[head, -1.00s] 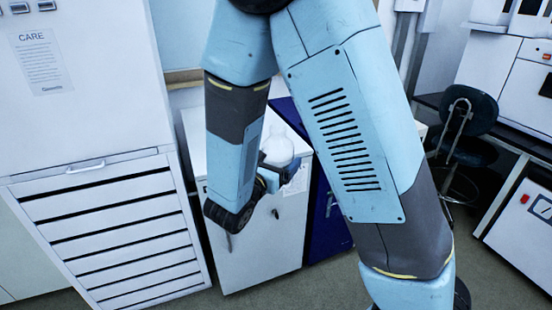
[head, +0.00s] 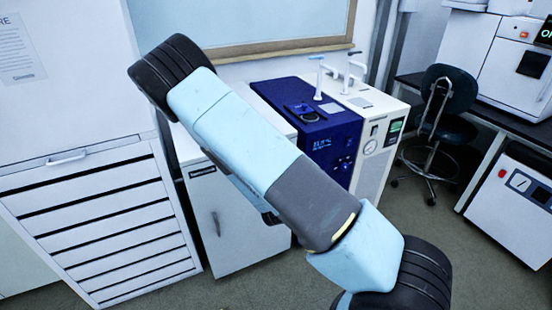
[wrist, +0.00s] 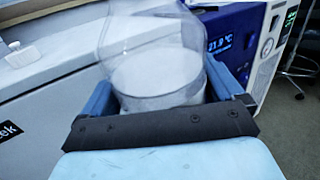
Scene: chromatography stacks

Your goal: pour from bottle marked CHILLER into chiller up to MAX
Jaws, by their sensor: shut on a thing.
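In the wrist view my gripper (wrist: 160,92) is shut on a clear bottle (wrist: 152,40) that has white contents in its lower part. No label shows on the side facing me. The head view hides the gripper and bottle behind my arm. A blue unit (head: 322,148) with a dark round port on top stands right of the white cabinet; it also shows in the wrist view (wrist: 239,22), with a display reading about 21.9 °C. I cannot tell whether this is the chiller. No MAX mark is readable.
A white cabinet (head: 228,238) stands left of the blue unit. A white unit (head: 372,165) with a gauge and green display adjoins the blue one on the right, with taps above. A drawer cabinet (head: 110,215) is at left, a stool (head: 447,105) at right.

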